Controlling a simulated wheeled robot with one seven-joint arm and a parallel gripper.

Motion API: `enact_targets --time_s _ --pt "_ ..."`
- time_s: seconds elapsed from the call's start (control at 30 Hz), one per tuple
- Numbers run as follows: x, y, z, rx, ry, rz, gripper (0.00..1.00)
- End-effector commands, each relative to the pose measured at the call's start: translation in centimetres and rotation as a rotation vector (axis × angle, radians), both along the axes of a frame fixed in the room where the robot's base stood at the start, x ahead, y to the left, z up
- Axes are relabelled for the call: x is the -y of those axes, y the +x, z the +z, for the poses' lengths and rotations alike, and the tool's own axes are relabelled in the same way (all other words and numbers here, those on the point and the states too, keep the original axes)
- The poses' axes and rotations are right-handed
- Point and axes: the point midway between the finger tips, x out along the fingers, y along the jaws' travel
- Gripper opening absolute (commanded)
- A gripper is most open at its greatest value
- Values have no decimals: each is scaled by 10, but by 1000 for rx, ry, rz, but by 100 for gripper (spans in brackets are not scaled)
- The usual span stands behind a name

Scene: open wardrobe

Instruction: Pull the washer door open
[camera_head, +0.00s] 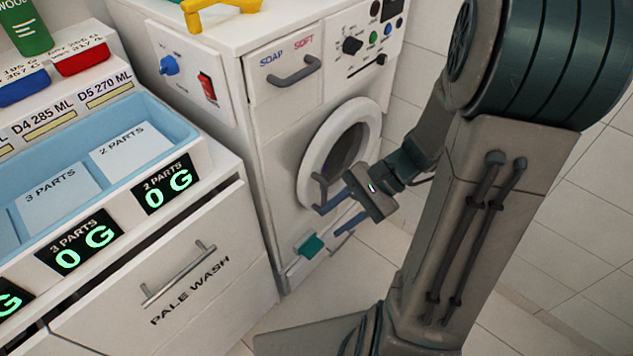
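The white washer (253,130) stands at the centre with its round door (309,155) on the front face. The door has a white ring and dark glass and looks shut. A grey curved handle (317,187) sits on the door's left side. My gripper (328,222) is in front of the door's lower part, its two blue fingers pointing left and spread apart. The upper finger overlaps the handle's lower end in the picture; I cannot tell whether they touch. Nothing shows between the fingers. The gripper and arm hide the door's lower right part.
The soap drawer (284,75) and control knobs (352,46) are above the door. A teal tab (311,246) sits low on the washer. A cabinet with a Pale Wash drawer (160,300) stands at left. Tiled floor is clear below the door.

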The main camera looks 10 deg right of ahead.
Motion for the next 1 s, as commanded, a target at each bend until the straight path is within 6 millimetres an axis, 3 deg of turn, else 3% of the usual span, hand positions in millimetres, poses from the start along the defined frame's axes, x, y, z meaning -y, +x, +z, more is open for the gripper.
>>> enact_targets --time_s 0.03,0.27,0.5,0.73,1.0 --pt "5 8 -30 -46 80 -89 35" --pt "39 50 -97 -173 433 -491 35" --pt "93 79 -156 -215 711 -837 35" --pt "116 87 -176 -216 809 -968 35" --pt "90 112 -177 -217 813 -969 35"
